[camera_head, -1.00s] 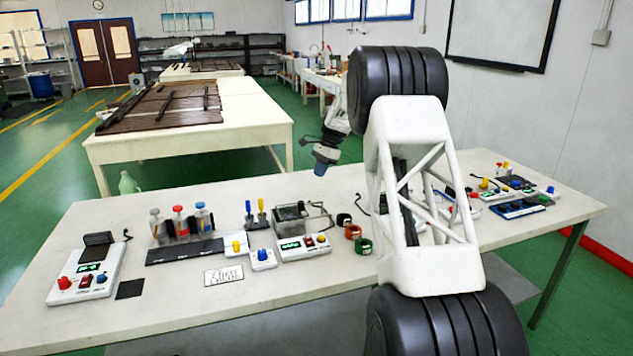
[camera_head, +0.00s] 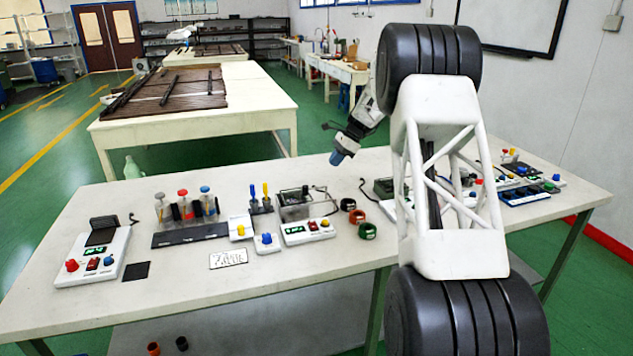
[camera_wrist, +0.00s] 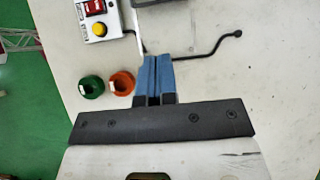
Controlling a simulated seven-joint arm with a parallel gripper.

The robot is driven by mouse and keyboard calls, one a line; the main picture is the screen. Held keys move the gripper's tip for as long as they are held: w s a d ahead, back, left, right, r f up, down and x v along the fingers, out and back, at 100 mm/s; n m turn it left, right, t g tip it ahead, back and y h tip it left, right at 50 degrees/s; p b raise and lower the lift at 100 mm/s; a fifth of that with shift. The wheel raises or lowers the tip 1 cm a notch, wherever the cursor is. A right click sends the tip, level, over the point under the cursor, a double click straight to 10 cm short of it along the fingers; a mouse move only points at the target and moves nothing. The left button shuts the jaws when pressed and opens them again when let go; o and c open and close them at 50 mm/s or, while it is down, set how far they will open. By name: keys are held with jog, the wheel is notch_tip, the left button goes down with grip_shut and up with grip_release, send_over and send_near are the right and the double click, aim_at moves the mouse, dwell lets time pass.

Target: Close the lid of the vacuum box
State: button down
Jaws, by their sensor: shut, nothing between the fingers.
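The vacuum box (camera_head: 294,211) is a small clear-walled box with dark parts inside and on top. It stands near the middle of the table in the head view. Its clear lid seems to lie down over the box, though it is small and hard to make out. My gripper (camera_head: 337,158) has blue fingers, is shut and empty, and hangs above and to the right of the box, apart from it. In the wrist view, the shut fingers (camera_wrist: 152,62) show over bare tabletop and a black cable.
A control panel (camera_head: 307,231) with a red switch and yellow knob adjoins the box's front. Green (camera_head: 368,231) and orange (camera_head: 357,216) rings lie to its right. Coloured-top bottles (camera_head: 184,207) stand left. My arm hides part of the table's right side.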

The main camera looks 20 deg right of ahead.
jog(key=s+d+m+t+y, duration=0.1)
jog(key=s+d+f+m+t+y, duration=0.1)
jog(key=d, duration=0.1)
jog(key=shift+s+d+f+m, duration=0.2)
jog(key=shift+s+d+m, duration=0.05)
jog(key=shift+s+m, duration=0.15)
jog(key=a+r+x, duration=0.2)
jog(key=x, duration=1.1)
jog(key=shift+r, duration=0.15)
jog(key=shift+w, duration=0.15)
